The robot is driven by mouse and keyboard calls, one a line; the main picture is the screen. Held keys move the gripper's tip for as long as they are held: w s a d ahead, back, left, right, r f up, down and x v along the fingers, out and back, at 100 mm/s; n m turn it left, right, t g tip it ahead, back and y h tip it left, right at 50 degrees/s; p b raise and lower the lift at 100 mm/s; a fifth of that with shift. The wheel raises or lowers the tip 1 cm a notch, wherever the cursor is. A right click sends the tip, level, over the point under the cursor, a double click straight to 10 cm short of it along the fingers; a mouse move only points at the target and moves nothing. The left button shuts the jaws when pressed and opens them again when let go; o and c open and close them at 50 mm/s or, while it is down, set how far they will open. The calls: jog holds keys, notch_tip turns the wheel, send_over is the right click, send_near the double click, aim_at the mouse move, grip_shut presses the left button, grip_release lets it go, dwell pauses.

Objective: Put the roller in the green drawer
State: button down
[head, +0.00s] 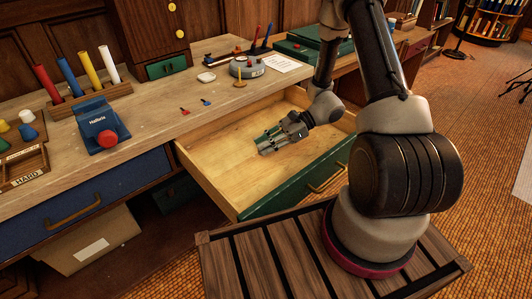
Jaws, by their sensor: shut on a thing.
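The green drawer (215,160) is pulled out from under the drafting table, with a bare pale wood inside and a green front with a brass handle. My gripper (267,145) is inside the drawer's outline, low over its floor near the middle. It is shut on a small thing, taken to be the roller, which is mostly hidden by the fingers. I cannot tell whether the held thing touches the drawer floor.
A blue drawer (85,197) is shut at left. On the tabletop are a blue dispenser (97,124), a rack of coloured tubes (92,98), a round grey tin (247,67) and small red and blue pieces. The drawer floor around my gripper is clear.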

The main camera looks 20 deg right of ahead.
aim_at(265, 162)
jog(key=shift+f, duration=2.15)
jog(key=shift+f, duration=0.1)
jog(key=c, duration=1.3)
grip_release()
jog(key=shift+c, duration=0.2)
